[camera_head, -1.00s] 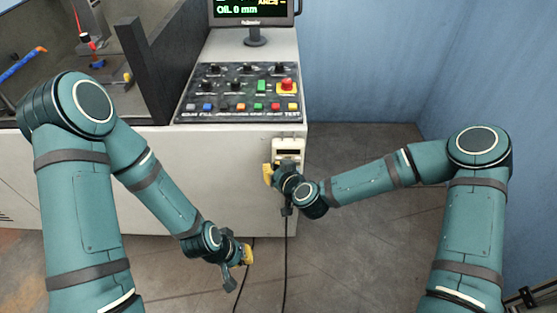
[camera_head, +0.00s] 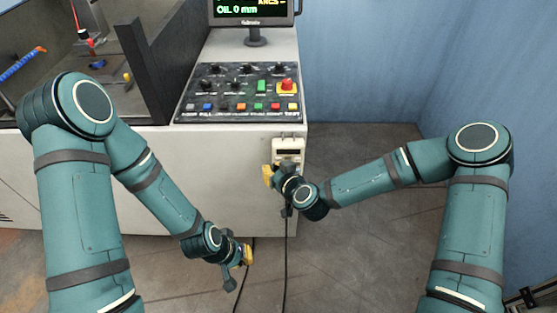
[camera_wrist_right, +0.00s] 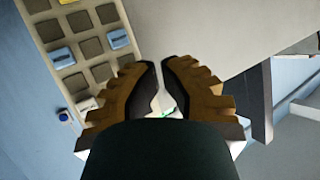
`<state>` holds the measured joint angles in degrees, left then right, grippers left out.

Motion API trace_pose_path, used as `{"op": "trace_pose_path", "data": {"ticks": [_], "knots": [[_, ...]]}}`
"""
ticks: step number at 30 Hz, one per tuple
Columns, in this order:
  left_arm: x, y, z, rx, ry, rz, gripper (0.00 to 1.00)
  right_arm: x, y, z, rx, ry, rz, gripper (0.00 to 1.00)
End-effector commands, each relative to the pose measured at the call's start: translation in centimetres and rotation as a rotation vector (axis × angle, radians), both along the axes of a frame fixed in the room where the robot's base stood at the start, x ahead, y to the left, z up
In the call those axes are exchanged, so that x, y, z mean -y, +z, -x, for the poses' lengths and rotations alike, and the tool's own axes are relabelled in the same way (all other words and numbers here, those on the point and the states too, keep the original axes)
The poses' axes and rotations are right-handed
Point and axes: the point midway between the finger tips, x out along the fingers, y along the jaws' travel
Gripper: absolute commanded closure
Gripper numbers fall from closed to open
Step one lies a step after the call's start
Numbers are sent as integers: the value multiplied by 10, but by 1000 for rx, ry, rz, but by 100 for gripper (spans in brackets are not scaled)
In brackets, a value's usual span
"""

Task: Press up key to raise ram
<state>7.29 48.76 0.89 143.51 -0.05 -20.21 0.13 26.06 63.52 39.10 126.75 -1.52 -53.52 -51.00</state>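A pale hand-held key box (camera_head: 288,146) hangs on the right part of the machine's front panel, its lower part hidden by my right gripper. In the right wrist view its key face (camera_wrist_right: 97,72) is at upper left, with grey keys and a few pale blue keys, such as one (camera_wrist_right: 119,38) at the right edge. I cannot read which is the up key. My right gripper (camera_head: 267,176) is just below and left of the box; in the wrist view its fingers (camera_wrist_right: 161,66) are nearly together with a narrow gap, holding nothing visible. My left gripper (camera_head: 247,254) hangs low, away from the box.
A control panel (camera_head: 240,95) with knobs and coloured buttons tops the machine cabinet (camera_head: 215,160). A monitor (camera_head: 253,12) stands behind it, partly cut off. A black cable (camera_head: 286,265) hangs towards the floor. Clear floor (camera_head: 375,225) lies right of the cabinet.

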Motion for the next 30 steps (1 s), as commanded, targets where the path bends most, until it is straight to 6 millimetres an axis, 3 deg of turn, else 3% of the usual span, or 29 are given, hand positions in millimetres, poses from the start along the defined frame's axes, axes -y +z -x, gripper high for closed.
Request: {"op": "trace_pose_path", "data": {"ticks": [14, 30], "knots": [[0, -1, 0, 0, 0, 0, 100, 0, 0, 8, -1, 0, 0, 100], [0, -5, 0, 0, 0, 0, 100, 0, -1, 52, -2, 0, 1, 100]]}}
